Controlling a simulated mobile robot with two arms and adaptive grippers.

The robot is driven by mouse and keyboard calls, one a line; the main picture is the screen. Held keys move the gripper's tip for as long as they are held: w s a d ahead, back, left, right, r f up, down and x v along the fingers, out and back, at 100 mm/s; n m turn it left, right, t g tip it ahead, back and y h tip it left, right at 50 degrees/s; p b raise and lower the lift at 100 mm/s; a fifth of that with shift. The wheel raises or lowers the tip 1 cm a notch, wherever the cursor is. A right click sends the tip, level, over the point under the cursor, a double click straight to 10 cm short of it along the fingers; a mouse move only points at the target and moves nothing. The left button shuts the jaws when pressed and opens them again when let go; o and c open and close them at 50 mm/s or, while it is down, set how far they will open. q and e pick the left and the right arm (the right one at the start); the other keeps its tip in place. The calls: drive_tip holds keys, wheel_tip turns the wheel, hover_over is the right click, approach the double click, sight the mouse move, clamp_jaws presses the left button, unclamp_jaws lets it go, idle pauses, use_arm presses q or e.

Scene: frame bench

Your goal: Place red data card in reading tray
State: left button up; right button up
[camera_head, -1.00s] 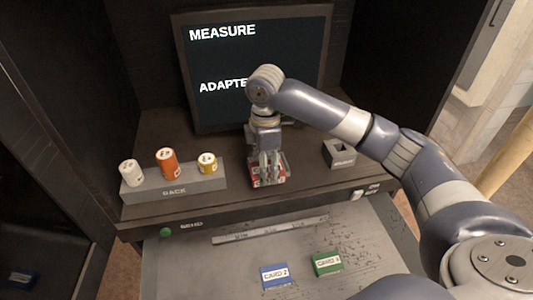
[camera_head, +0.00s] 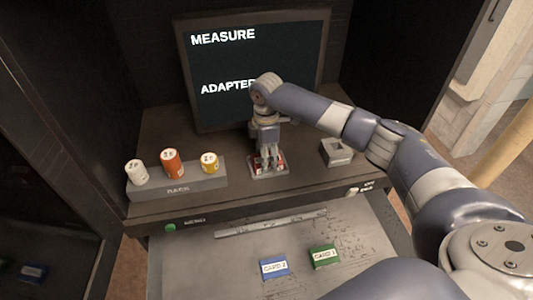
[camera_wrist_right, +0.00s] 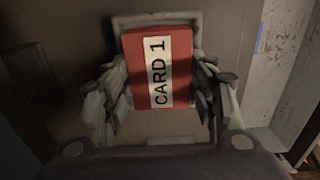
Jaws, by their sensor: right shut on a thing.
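The red data card (camera_wrist_right: 183,82), labelled "CARD 1", lies between the fingers of my right gripper (camera_head: 267,161) in the wrist view. My right gripper is shut on it. The grey reading tray (camera_wrist_right: 172,140) frames the card in that view, its rim showing beyond the card's far end. In the head view the tray (camera_head: 270,175) sits on the shelf in front of the screen, with the card's red edges (camera_head: 281,162) showing beside the fingers. The card is at or in the tray; I cannot tell if it rests on its bottom. My left gripper is out of view.
A grey rack (camera_head: 177,187) with three cylinders stands left on the shelf. A small grey square holder (camera_head: 337,152) is right. The screen (camera_head: 255,70) stands behind. The open drawer (camera_head: 200,262) below holds a blue card (camera_head: 274,267) and a green card (camera_head: 324,256).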

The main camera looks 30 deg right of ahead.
drive_tip(key=shift+s+f, duration=0.3)
drive_tip(key=shift+f, duration=0.3)
drive_tip(key=o, duration=1.1)
drive_tip(key=shift+a+f, duration=0.1)
drive_tip(key=shift+f, duration=0.1)
drive_tip(key=shift+w, duration=0.15)
drive_tip(key=shift+w+r, duration=0.15)
drive_tip(key=shift+r, duration=0.6)
drive_tip(key=shift+r+b, duration=2.25)
drive_tip(key=shift+r, duration=3.85)
drive_tip(key=shift+f, duration=0.1)
